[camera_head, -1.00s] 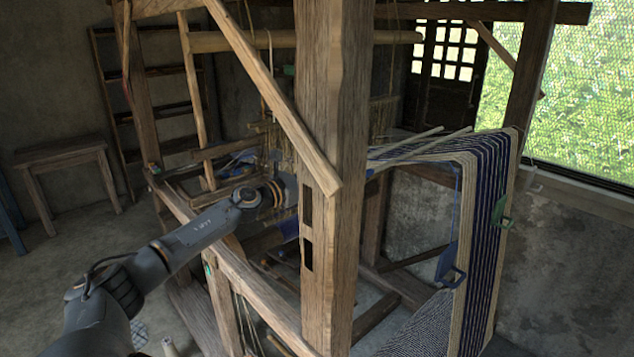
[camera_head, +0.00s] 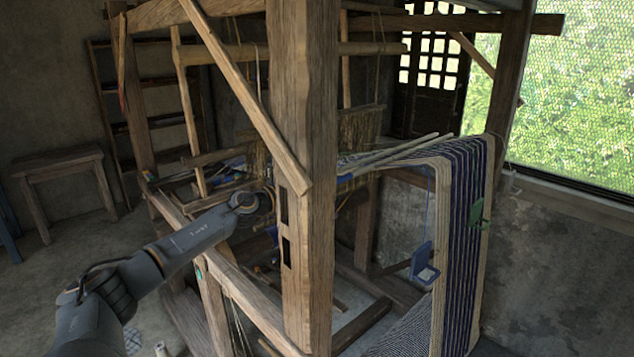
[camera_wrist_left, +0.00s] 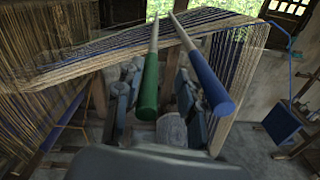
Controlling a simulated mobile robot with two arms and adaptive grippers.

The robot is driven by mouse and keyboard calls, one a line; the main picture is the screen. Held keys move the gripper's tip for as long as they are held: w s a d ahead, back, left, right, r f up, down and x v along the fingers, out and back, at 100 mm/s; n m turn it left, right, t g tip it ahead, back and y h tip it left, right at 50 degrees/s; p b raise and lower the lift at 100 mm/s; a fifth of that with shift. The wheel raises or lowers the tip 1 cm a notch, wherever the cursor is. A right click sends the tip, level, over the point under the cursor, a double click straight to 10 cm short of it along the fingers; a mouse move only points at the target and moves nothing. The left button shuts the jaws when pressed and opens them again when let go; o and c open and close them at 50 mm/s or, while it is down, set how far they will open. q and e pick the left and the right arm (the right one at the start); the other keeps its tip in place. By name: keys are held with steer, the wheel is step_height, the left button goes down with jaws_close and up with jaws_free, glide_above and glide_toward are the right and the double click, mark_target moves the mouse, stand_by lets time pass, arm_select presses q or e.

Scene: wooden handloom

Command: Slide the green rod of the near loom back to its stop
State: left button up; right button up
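The green rod (camera_wrist_left: 146,92) has a green near end and a pale wooden shaft running away over the loom's striped warp. The blue-ended rod (camera_wrist_left: 208,84) lies to its right. My left gripper (camera_wrist_left: 155,108) is open, with one finger left of the green end and the other to its right, beneath the blue rod. I cannot tell whether the fingers touch the green rod. In the head view, two pale rod shafts (camera_head: 400,150) show over the warp; their coloured ends and my left gripper are hidden behind the loom post. My right gripper is not in view.
A lower side beam (camera_head: 245,290) runs beneath the arm. A blue tag (camera_head: 422,262) and a green tag (camera_head: 477,212) hang at the warp.

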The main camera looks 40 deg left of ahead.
arm_select(q)
steer(key=shift+s+a+f, duration=0.1)
steer(key=shift+s+a, duration=0.05)
steer(key=shift+s, duration=0.05)
steer(key=shift+s+a+f, duration=0.1)
steer(key=shift+s, duration=0.5)
steer(key=s, duration=1)
steer(key=shift+s+a+r, duration=0.2)
steer(key=shift+a, duration=0.05)
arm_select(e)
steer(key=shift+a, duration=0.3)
